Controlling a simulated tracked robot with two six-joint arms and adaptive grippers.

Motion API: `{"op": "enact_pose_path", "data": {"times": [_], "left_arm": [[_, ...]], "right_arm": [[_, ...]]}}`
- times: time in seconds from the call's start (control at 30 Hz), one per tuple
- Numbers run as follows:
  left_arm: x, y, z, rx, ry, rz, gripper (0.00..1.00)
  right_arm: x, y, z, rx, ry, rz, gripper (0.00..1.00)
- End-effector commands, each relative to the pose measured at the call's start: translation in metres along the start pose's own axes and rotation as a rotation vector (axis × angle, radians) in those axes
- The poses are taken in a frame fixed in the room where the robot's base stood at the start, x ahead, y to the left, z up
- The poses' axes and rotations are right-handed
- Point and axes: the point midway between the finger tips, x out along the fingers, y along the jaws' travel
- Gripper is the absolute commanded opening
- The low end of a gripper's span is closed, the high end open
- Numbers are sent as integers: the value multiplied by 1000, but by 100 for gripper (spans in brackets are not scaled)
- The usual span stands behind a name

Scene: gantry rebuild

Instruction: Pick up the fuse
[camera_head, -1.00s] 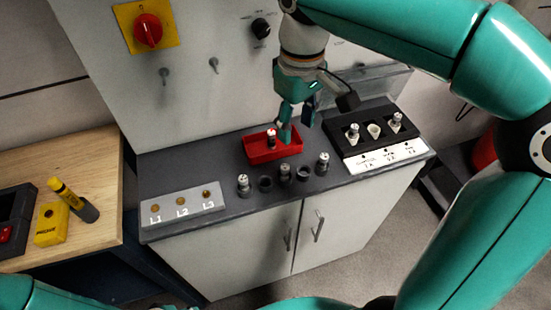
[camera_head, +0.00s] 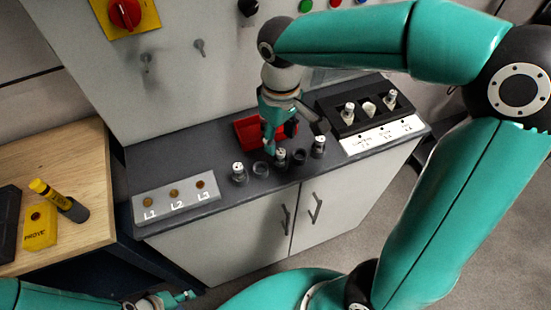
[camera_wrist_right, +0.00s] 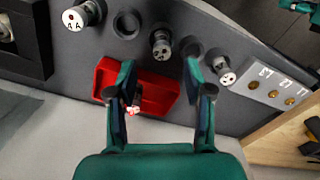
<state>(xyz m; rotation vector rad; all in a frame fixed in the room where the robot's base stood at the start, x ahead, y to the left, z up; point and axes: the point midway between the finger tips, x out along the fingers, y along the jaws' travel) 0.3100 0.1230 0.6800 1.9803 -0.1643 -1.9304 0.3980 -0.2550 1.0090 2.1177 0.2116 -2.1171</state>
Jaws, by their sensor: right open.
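My right gripper (camera_head: 279,139) points down at the red tray (camera_head: 246,133), fingers apart and empty. In the right wrist view its fingers (camera_wrist_right: 160,72) straddle the tray (camera_wrist_right: 167,92). A small fuse with a pale end (camera_wrist_right: 133,109) shows in the tray, close beside the left-hand finger; touching or apart I cannot tell. In the head view the gripper hides it. Fuses with pale caps stand in the counter's row of holders: one at the left (camera_head: 238,171), one in the middle (camera_head: 281,157), one at the right (camera_head: 318,147). My left gripper (camera_head: 184,297) is low at the bottom edge; its jaws are unclear.
Empty round holders (camera_head: 260,169) sit between the standing fuses. A black block (camera_head: 366,107) with pale fuses stands at the right. The grey L1–L3 plate (camera_head: 174,201) is at the left. The cabinet panel rises behind the tray. A wooden bench (camera_head: 85,185) holds a yellow tester (camera_head: 39,228).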

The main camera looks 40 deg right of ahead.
Motion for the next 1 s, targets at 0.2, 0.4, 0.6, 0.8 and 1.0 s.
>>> {"op": "enact_pose_path", "data": {"times": [0.2, 0.4, 0.6, 0.8, 1.0], "left_arm": [[-4, 2, 0, 0, 0, 0, 40], [-5, 2, 0, 0, 0, 0, 40], [-5, 2, 0, 0, 0, 0, 40], [-5, 2, 0, 0, 0, 0, 40], [-5, 2, 0, 0, 0, 0, 40]], "right_arm": [[21, -1, 3, -2, -6, 0, 51], [47, -1, 3, 0, -4, 0, 51], [52, -1, 3, 0, 0, 0, 51], [52, -1, 3, 0, 0, 0, 35], [52, -1, 3, 0, 0, 0, 1]]}}
